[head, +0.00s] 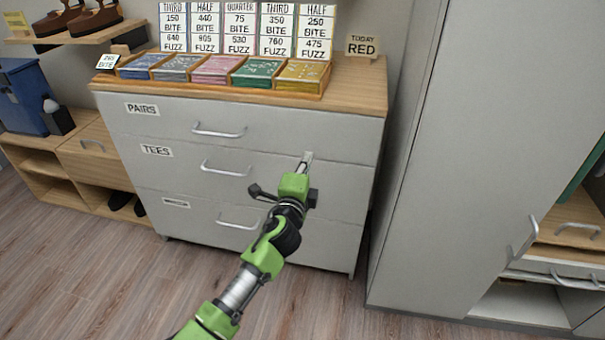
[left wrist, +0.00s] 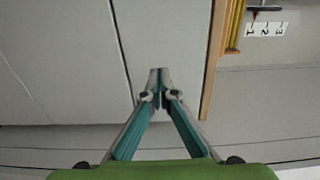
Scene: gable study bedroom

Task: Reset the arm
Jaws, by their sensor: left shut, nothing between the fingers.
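My left arm reaches up from the bottom of the head view. Its gripper (head: 308,157) is in front of the white dresser (head: 270,150), near its top and middle drawers. In the left wrist view the gripper's fingertips (left wrist: 158,76) are together with nothing between them. Pale panels lie behind them; I cannot tell if the fingers touch. My right gripper is not in view.
The dresser drawers are shut. A sectioned tray (head: 279,91) with coloured packs stands on top, below several price cards (head: 238,28). A "TODAY RED" sign (head: 362,46) is beside them. A tall grey cabinet (head: 435,150) stands right. Wooden floor (head: 110,270) is clear at left.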

